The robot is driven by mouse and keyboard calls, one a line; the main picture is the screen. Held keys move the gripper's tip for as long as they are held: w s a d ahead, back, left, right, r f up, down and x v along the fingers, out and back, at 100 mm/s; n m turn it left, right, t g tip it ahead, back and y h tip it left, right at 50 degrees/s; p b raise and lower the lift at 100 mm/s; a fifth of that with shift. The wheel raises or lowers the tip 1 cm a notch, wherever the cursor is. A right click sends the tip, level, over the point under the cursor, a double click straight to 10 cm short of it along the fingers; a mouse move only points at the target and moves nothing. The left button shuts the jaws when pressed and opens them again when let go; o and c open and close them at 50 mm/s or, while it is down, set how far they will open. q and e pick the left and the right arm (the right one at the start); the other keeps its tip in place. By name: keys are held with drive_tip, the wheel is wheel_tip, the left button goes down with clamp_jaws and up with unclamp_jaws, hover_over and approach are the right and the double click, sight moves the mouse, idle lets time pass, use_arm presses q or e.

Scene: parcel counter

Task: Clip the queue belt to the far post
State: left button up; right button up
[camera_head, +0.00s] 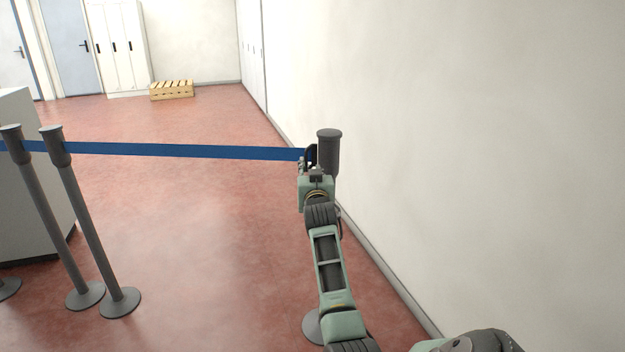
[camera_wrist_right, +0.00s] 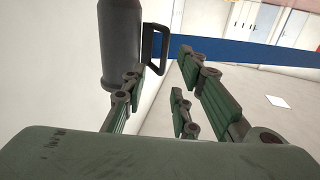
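The blue queue belt (camera_head: 190,151) runs taut across the head view from the posts at left to the far post (camera_head: 329,150) by the wall. Its dark end clip (camera_wrist_right: 155,45), a loop-shaped handle, sits against the side of this post (camera_wrist_right: 121,45) in the right wrist view; whether it is latched I cannot tell. My right gripper (camera_head: 310,167) is beside the post at the belt's end. In the wrist view its fingers (camera_wrist_right: 162,66) stand apart, with the clip just beyond and between the tips, and no grip on it shows. My left gripper is out of view.
Two grey posts (camera_head: 92,235) (camera_head: 45,220) stand at left beside a pale counter (camera_head: 30,190). A bare wall (camera_head: 470,150) is close on the right. A wooden crate (camera_head: 172,90) and white lockers (camera_head: 118,50) are at the back. The red floor between is clear.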

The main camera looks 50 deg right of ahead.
drive_tip(key=shift+v, duration=2.25)
drive_tip(key=shift+d, duration=0.1)
